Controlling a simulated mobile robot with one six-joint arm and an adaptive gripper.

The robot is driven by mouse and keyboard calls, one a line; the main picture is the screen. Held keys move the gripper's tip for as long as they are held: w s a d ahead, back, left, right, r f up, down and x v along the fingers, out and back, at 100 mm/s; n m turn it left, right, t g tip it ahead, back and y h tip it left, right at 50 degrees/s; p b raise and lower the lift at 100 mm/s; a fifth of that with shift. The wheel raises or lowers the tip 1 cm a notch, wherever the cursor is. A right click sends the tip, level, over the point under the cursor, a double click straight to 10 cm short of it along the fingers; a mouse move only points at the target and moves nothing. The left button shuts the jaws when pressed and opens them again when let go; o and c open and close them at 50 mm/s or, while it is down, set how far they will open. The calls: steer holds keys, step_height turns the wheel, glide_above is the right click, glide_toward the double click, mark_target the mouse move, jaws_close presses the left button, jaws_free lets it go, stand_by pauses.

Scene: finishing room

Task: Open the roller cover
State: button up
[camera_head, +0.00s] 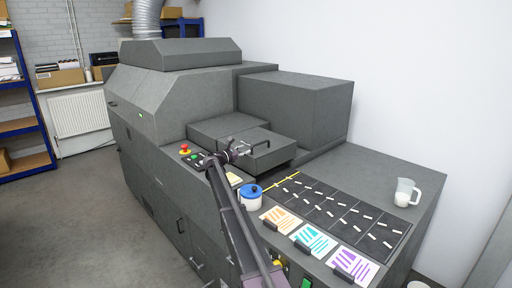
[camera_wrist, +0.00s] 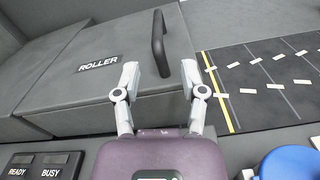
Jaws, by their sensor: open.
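The roller cover (camera_wrist: 75,95) is a grey box-shaped lid with a white "ROLLER" label and a black bar handle (camera_wrist: 159,43). The cover lies shut in the wrist view. In the head view the roller cover (camera_head: 258,147) sits on the grey machine, with its handle (camera_head: 261,146) on the near right part. My gripper (camera_wrist: 160,75) is open and empty, its two fingers pointing at the cover. The handle is just beyond the fingertips, roughly between them in the picture; contact cannot be told. My gripper also shows in the head view (camera_head: 240,150), beside the cover's near edge.
Right of the cover is a black gridded mat (camera_head: 340,212) with a yellow line and white pieces. A blue-lidded tub (camera_head: 250,196) stands close below my gripper. A red emergency button (camera_head: 185,148) is to the left. Colored cards and a measuring jug (camera_head: 406,192) are further right.

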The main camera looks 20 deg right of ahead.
mark_target(253, 147)
steer(key=x, duration=0.8)
steer(key=shift+w+d, duration=0.1)
steer(key=shift+d, duration=0.2)
